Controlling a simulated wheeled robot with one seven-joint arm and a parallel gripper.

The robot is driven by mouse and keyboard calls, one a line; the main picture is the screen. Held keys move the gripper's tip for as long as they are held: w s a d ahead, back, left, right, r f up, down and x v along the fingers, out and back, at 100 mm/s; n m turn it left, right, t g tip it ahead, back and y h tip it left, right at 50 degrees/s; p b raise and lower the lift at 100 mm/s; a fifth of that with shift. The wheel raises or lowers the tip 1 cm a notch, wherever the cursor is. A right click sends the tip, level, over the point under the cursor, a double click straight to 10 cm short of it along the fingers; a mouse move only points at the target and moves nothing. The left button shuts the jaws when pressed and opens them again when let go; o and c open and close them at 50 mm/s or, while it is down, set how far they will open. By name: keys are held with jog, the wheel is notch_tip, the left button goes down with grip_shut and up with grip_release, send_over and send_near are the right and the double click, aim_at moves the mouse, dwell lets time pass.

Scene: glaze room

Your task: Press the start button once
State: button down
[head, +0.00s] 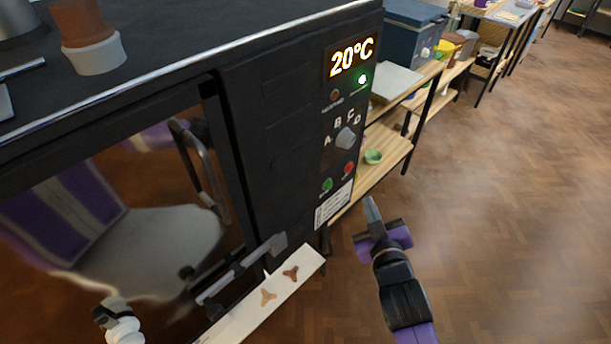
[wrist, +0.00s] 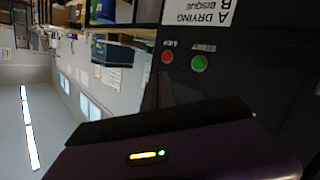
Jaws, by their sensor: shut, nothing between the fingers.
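The dark kiln's control panel (head: 290,130) carries a green button (head: 327,185) and a red button (head: 348,168) low down. In the wrist view the green button (wrist: 199,63) is right of the red button (wrist: 167,56); the small lettering by them is hard to read. Neither button is covered. My gripper (head: 370,203) is shut and empty, right of the panel's lower edge and apart from it in the head view. Its fingers (wrist: 157,88) point toward the buttons' side in the wrist view, with the tip just below the red button in the picture.
The display (head: 351,57) reads 20°C, with a lit green lamp (head: 362,80) below it. A dial (head: 346,138) has letters A to D around it. A white label (head: 333,205) is under the buttons. Wooden shelving (head: 385,150) stands behind; floor at right is clear.

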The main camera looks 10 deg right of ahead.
aim_at(328, 185)
notch_tip(328, 185, down, 3)
jog(key=shift+s+f+g, duration=0.1)
jog(key=shift+f+g, duration=0.1)
jog(key=shift+g, duration=0.4)
jog(key=w+a+b, duration=0.4)
jog(key=w+a, duration=0.1)
jog(key=w, duration=0.2)
jog(key=shift+w+a, duration=0.15)
dwell(2.0)
jog(key=shift+w+a+b, duration=0.2)
jog(key=shift+b, duration=0.1)
